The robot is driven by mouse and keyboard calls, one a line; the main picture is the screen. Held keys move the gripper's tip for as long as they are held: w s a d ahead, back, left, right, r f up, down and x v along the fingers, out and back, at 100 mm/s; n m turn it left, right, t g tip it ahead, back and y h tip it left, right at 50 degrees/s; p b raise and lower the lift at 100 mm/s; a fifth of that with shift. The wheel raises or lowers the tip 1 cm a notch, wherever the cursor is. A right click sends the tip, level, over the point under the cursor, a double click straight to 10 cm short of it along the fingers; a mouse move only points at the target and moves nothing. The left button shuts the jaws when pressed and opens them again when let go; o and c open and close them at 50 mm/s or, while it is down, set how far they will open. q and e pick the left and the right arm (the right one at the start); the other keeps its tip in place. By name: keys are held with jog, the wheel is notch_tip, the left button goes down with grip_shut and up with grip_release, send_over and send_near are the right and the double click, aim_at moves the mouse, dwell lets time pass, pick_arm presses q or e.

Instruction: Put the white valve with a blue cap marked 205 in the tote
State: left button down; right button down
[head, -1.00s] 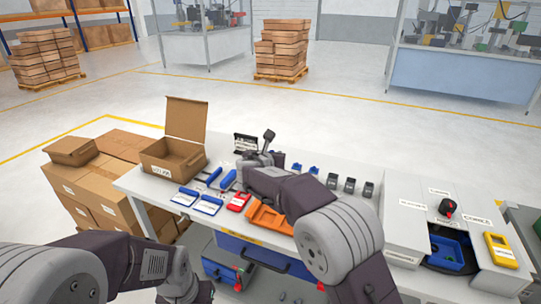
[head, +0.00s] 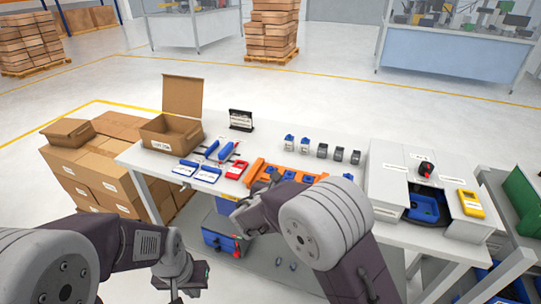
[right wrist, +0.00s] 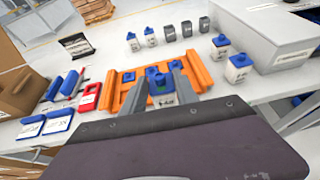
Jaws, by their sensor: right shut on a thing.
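In the right wrist view, my right gripper (right wrist: 161,84) is shut on a white valve with a blue cap (right wrist: 160,99), at the orange rack (right wrist: 118,98). The valve's label is too small to read, and I cannot tell whether it is clear of the rack. Other white valves with blue caps stand behind (right wrist: 150,39) and to the right (right wrist: 238,70). In the head view the rack (head: 258,168) shows, but my right arm hides the held valve. A blue tote-like bin (head: 218,241) is under the table. My left gripper (head: 190,277) is low at the front; its jaws are unclear.
An open cardboard box (head: 171,140) stands on the table's left, near blue-handled tools and a red device (head: 237,168). Several dark-capped parts (head: 338,154) stand behind the rack. A grey housing with a blue tray (head: 425,206) and a yellow meter (head: 471,204) are at right.

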jog(key=s+d+f+m+g+h+p, duration=0.1)
jog(key=s+d+f+m+g+h, duration=0.1)
jog(key=s+d+f, duration=0.4)
jog(key=s+d+f+m+g+h+p, duration=0.1)
jog(key=s+d+f, duration=0.5)
jog(key=s+f, duration=0.6)
jog(key=shift+s+d+f+m+g+h+p, duration=0.2)
jog(key=shift+s+d+m+g+h+p, duration=0.25)
jog(key=shift+m+h, duration=0.65)
